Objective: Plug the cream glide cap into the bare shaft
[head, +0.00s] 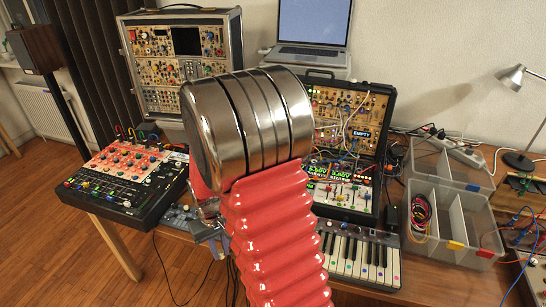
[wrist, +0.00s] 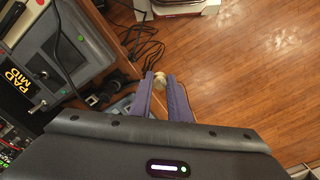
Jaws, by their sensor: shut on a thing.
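My gripper (wrist: 159,84) shows in the wrist view with its two blue-grey fingers shut on a small cream cap (wrist: 159,78) at their tips. The cap is held in the air, with wooden floor and dark cables behind it. In the head view my own red and chrome arm covers the middle, and only a bluish part of the gripper shows at its lower left; the cap cannot be made out there. The bare shaft cannot be picked out in either view. Synth panels with many coloured knobs stand on the table, among them a black-framed case (head: 350,110) behind my arm.
A mixer with coloured knobs (head: 125,185) stands at the left table edge. A tall synth case (head: 160,80) and a laptop (head: 315,22) are behind. A keyboard (head: 365,258), divided grey bins (head: 480,205) and a lamp (head: 512,76) are to the right. Loose cables lie about.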

